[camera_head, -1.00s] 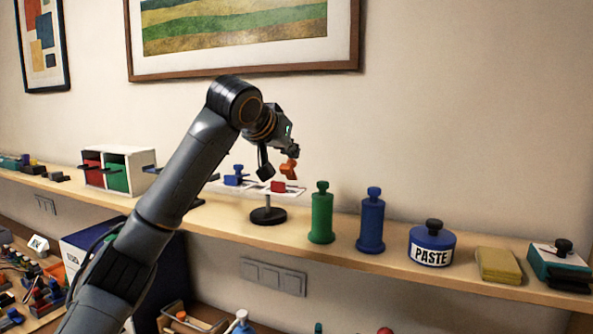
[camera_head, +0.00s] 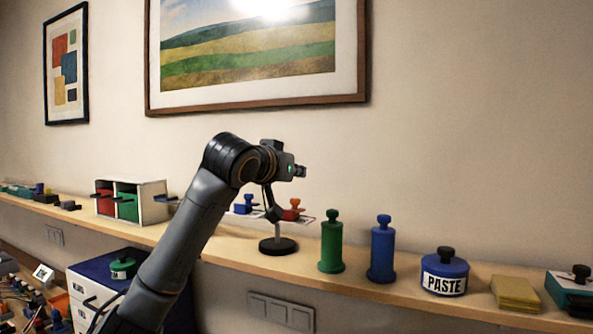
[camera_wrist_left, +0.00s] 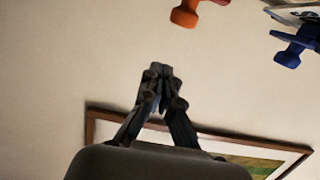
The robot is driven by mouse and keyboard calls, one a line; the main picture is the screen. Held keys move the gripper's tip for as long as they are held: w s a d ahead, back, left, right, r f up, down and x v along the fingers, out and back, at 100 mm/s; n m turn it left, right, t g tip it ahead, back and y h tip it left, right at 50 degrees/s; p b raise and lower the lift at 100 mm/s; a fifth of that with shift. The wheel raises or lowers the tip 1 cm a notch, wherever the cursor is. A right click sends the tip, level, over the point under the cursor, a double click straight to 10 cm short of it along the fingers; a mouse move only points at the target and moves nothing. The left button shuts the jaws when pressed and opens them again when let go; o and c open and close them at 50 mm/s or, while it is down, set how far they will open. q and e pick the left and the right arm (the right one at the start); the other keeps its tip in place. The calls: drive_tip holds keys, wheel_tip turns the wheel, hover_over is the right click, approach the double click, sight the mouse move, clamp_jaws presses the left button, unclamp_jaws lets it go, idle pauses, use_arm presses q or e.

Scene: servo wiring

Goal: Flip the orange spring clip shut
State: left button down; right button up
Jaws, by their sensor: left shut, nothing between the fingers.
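Part of the clip and stand is hidden behind my arm. In the left wrist view, the orange clip (camera_wrist_left: 186,16) shows at the top edge, partly cut off. My right gripper is not in view.
On the shelf (camera_head: 215,240), a green cylinder (camera_head: 331,247), a blue cylinder (camera_head: 382,250) and a paste jar (camera_head: 445,273) stand to the right. A white-framed box (camera_head: 150,205) stands left. The framed picture (camera_head: 255,100) hangs behind; the wall above the shelf is clear.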

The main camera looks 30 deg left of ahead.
use_arm(q)
drive_tip(key=shift+r+p, duration=0.45)
drive_tip(key=shift+r, duration=0.3)
drive_tip(key=shift+s+d+f+b, duration=0.15)
drive_tip(key=shift+s+f+b, duration=0.55)
drive_tip(key=shift+b, duration=0.25)
drive_tip(key=s+f+b, duration=0.1)
drive_tip(key=s+b, duration=0.2)
drive_tip(key=s, duration=0.5)
drive_tip(key=shift+d+f, duration=0.15)
drive_tip(key=shift+f, duration=0.15)
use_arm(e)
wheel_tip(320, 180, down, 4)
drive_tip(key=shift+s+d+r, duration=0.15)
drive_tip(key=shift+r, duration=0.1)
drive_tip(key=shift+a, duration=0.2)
use_arm(q)
drive_tip(key=shift+s, duration=0.1)
